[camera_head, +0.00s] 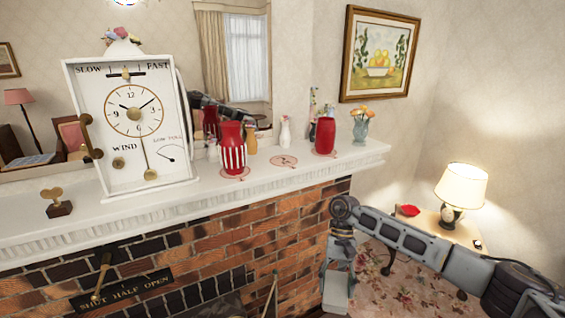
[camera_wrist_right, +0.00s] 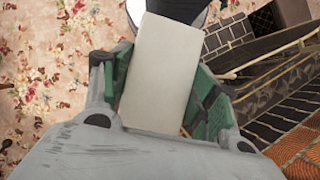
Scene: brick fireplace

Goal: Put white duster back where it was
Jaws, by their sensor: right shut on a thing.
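My right gripper (camera_head: 338,264) hangs in front of the brick face below the mantel, at the right end of the fireplace in the head view. In the right wrist view, its green-padded fingers are shut on a plain white block (camera_wrist_right: 163,65), which looks like the white duster. The duster is held clear of the shelf, with patterned carpet and the hearth area beyond it. In the head view the duster is hard to tell from the pale gripper parts. My left gripper is not in view.
The white mantel (camera_head: 110,218) carries a clock box (camera_head: 175,100), a striped vase (camera_head: 232,152), a red vase (camera_head: 325,136) and a flower vase (camera_head: 361,129). A bare round mark (camera_head: 284,161) lies between the red vases. A lit lamp (camera_head: 461,186) stands on the right.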

